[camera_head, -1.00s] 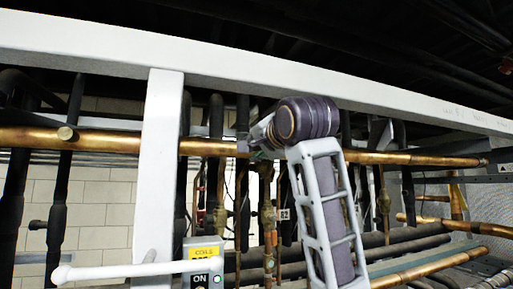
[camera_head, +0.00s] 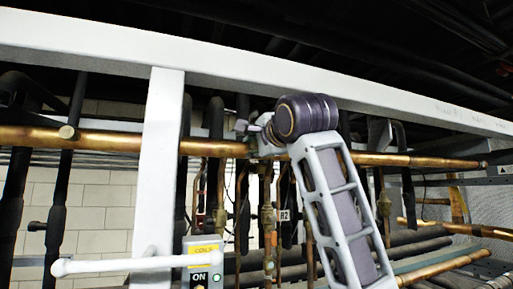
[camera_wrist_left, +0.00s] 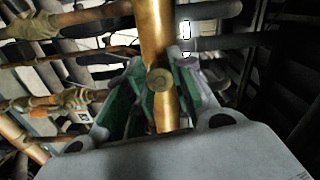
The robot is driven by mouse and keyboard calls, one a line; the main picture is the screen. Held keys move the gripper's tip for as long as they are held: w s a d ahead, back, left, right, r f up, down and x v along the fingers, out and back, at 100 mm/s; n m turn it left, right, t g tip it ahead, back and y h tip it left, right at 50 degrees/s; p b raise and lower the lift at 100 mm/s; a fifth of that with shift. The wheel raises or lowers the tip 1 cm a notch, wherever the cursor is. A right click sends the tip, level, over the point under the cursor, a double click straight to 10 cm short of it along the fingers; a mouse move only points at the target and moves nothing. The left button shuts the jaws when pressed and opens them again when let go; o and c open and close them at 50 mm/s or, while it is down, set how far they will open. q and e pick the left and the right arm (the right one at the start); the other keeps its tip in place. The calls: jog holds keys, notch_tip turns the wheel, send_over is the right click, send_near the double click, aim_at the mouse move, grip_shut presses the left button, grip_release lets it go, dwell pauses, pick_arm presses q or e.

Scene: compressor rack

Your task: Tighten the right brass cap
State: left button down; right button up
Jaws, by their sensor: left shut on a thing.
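The right brass cap (camera_wrist_left: 160,78) is a small round brass disc in front of the copper pipe (camera_wrist_left: 156,30) in the left wrist view. My left gripper (camera_wrist_left: 158,88) has its green-padded fingers on both sides of the cap and is shut on it. In the head view my left gripper (camera_head: 250,128) is at the long copper pipe (camera_head: 377,159), right of the white post, and its wrist and fingers hide the cap there. My right gripper is not in view.
A white post (camera_head: 160,170) and a white top beam (camera_head: 250,75) frame the pipes. A yellow-labelled switch box (camera_head: 201,262) and a white handle bar (camera_head: 110,265) are low in front. Dark vertical pipes stand close behind and around the gripper.

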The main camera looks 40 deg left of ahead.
pick_arm(q)
jog(key=shift+f, duration=0.15)
jog(key=c, duration=1.2)
grip_release()
jog(key=shift+s+d, duration=0.1)
jog(key=shift+d, duration=0.05)
jog(key=shift+v, duration=5.85)
